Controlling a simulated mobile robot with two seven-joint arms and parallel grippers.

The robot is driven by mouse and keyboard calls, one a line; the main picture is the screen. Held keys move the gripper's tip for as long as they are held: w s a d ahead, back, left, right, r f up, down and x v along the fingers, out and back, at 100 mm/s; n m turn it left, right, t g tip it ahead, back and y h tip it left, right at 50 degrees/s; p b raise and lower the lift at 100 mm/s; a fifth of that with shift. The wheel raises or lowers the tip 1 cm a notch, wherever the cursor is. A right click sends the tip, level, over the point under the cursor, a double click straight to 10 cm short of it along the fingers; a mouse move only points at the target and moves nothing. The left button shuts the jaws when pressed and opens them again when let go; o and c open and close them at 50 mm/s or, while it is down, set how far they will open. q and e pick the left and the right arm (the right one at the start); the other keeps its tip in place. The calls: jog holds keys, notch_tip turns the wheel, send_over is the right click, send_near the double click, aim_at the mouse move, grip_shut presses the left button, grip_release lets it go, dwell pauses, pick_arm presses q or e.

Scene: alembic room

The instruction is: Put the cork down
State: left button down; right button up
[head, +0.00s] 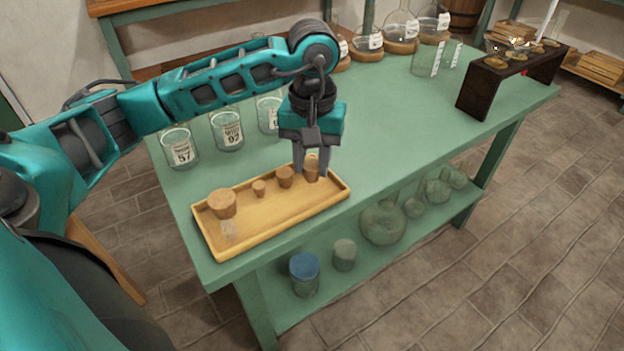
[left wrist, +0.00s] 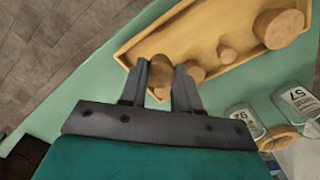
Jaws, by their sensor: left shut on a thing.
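My left gripper (head: 311,167) points down over the right end of a wooden tray (head: 275,227) on the green table. It is shut on a brown cork (head: 312,172), which shows between the fingers. In the left wrist view the held cork (left wrist: 160,92) sits between the fingertips, partly hidden by them. I cannot tell whether it touches the tray floor. Other corks stand in a row in the tray: a large one (head: 222,203) at the left, a small one (head: 259,188), and a medium one (head: 285,177) just left of the gripper. My right gripper is not in view.
Labelled glass beakers (head: 228,130) stand behind the tray. Flasks on cork rings (head: 400,35) stand at the back, and a dark wooden rack (head: 490,85) at the right end. The table's middle right (head: 400,120) is clear.

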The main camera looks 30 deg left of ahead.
aim_at(312, 179)
pick_arm(q)
jog(key=shift+f, duration=0.65)
notch_tip(312, 179, down, 3)
jog(key=shift+f, duration=0.15)
jog(key=shift+b, duration=0.3)
jog(key=shift+f, duration=0.2)
jog(key=c, duration=0.8)
grip_release()
jog(key=shift+r, duration=0.15)
